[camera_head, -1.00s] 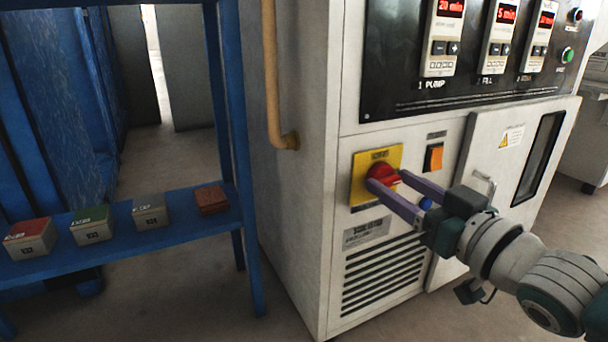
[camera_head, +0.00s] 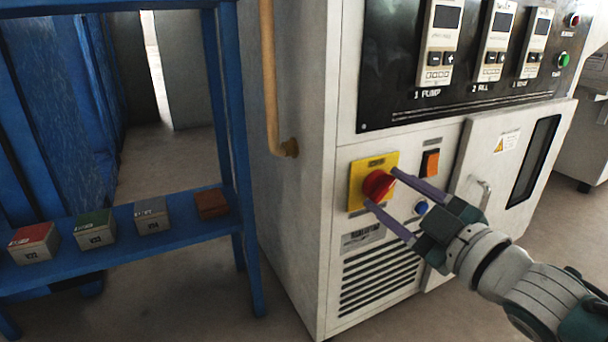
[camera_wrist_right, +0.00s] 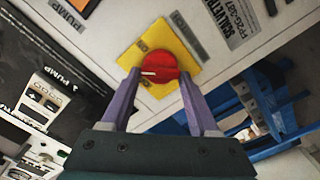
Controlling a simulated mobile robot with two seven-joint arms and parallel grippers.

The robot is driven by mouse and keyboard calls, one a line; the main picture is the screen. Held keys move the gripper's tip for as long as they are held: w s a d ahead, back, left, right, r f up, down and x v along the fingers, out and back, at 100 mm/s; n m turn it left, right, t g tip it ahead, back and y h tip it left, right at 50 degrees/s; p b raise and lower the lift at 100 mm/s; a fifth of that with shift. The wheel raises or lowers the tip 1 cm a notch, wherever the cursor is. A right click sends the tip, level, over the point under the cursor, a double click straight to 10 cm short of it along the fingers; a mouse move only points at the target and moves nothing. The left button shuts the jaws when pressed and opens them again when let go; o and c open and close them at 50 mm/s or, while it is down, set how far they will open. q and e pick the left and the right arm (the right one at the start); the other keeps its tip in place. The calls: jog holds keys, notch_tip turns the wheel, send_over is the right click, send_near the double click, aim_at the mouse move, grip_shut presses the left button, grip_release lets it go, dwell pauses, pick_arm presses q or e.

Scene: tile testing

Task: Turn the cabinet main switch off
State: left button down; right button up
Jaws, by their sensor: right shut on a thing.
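The main switch is a red round knob (camera_head: 376,182) on a yellow plate (camera_head: 356,192) on the front of the white cabinet (camera_head: 340,290). My right gripper (camera_head: 380,187) has its two purple fingers on either side of the knob and is shut on it. In the right wrist view the knob (camera_wrist_right: 160,66) sits between the fingertips, with a white mark pointing toward the left finger. The three displays on the black panel (camera_head: 400,75) above are dark. My left gripper is not in view.
An orange switch (camera_head: 430,162) and a blue button (camera_head: 421,207) sit close to the knob. A cabinet door with a handle (camera_head: 482,192) is at the right. A blue shelf (camera_head: 120,250) with several small boxes stands at the left.

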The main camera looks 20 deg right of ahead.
jog(key=n, duration=0.4)
jog(key=shift+f+n, duration=0.1)
jog(key=shift+n, duration=0.2)
jog(key=n, duration=0.4)
jog(key=shift+b, duration=0.35)
jog(key=shift+n, duration=0.5)
jog(key=o, duration=1.4)
jog(key=shift+c, duration=0.2)
jog(key=shift+s, duration=0.35)
jog(key=s+p, duration=0.4)
jog(key=s, duration=0.5)
jog(key=shift+s+d, duration=0.15)
jog(key=shift+d, duration=0.2)
